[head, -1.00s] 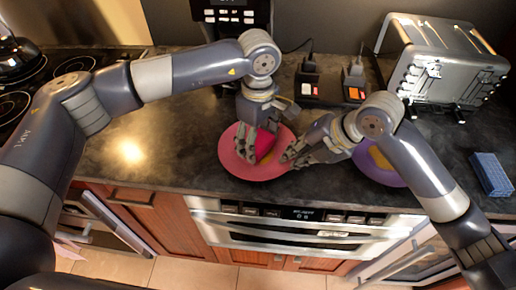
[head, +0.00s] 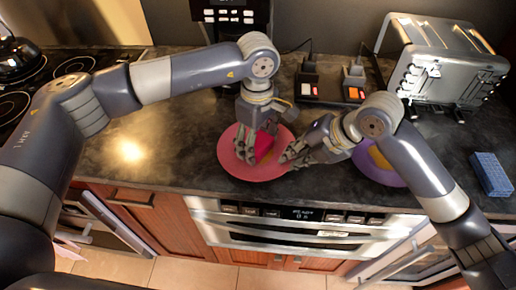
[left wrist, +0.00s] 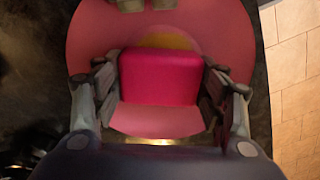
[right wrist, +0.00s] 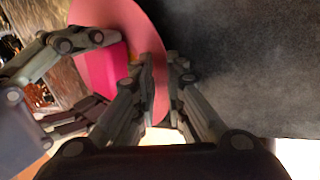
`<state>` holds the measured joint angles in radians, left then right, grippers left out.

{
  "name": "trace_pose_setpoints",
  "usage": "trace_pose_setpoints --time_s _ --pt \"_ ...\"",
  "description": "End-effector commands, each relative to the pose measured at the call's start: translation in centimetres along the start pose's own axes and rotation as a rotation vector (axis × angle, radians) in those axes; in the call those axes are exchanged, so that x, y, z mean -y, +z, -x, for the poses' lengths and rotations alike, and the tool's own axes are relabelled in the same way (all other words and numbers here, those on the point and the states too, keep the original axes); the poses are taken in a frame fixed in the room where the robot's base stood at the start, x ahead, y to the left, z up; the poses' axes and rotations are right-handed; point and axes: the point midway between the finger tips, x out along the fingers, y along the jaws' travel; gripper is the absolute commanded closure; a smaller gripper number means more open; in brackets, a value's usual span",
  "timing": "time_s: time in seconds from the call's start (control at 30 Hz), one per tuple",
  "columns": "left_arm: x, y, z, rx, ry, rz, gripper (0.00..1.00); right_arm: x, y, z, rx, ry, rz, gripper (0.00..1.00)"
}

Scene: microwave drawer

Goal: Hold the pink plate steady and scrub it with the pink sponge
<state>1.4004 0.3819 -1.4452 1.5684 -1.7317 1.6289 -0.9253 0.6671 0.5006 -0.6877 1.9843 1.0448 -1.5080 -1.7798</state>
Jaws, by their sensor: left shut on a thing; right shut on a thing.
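The pink plate (head: 240,172) lies on the dark counter near its front edge. The pink sponge (head: 264,148) is on the plate, and it shows larger in the left wrist view (left wrist: 160,78). My left gripper (head: 256,150) reaches down over the plate and is shut on the sponge, a finger on each side. A yellow patch (left wrist: 166,41) shows on the plate just beyond the sponge. My right gripper (head: 290,157) is shut on the plate's right rim, and in the right wrist view its fingers stand on either side of the rim (right wrist: 160,75).
A purple plate (head: 366,166) with a yellow patch lies to the right, partly behind my right arm. A blue sponge (head: 490,174) lies at far right. A silver toaster (head: 440,62) and a power strip (head: 330,91) stand behind. The counter left of the pink plate is clear.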

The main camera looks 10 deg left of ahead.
Motion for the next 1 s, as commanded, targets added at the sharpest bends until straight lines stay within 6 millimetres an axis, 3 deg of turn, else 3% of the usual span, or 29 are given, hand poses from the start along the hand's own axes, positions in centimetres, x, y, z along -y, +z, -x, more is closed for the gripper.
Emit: trace_pose_setpoints --time_s 0.17,0.6,1.0 --pt "0.7 0.0 -0.1 0.000 -0.006 -0.001 0.53 0.2 0.2 0.0 0.004 -0.004 -0.003 1.00" --pt "-1.1 -0.1 -0.5 -0.001 -0.003 0.001 0.53 0.1 0.1 0.0 0.002 -0.002 -0.001 1.00" --pt "0.8 0.0 -0.4 0.000 -0.008 -0.001 0.53 0.1 0.2 0.0 0.004 -0.002 -0.002 1.00"
